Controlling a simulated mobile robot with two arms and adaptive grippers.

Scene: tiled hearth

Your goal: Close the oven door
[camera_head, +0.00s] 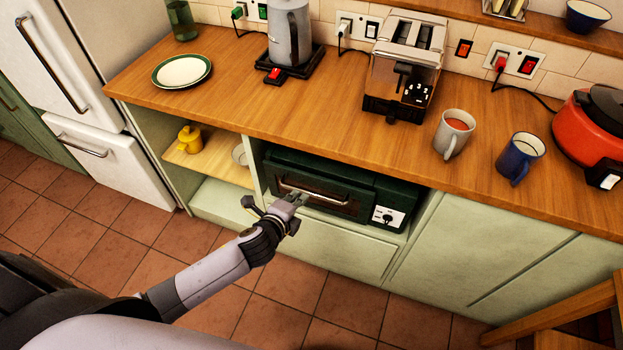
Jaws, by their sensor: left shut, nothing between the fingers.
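The dark green oven (345,168) sits in an open bay of the pale green cabinet, under the wooden counter. Its door (345,204) is upright or nearly so, with a bar handle (325,193) along its upper part. I cannot tell whether the door is fully flush. A white control panel with a knob (388,217) is at the oven's right. My left gripper (297,199) is shut and empty at the left half of the door, covering part of it. I cannot tell whether it touches the door. My right gripper is out of view.
The counter (330,110) above holds a green-rimmed plate (182,71), a kettle (289,32), a toaster (404,68), two mugs and a red cooker (590,130). A wooden chair or stool (560,312) stands at lower right. The tiled floor before the oven is clear.

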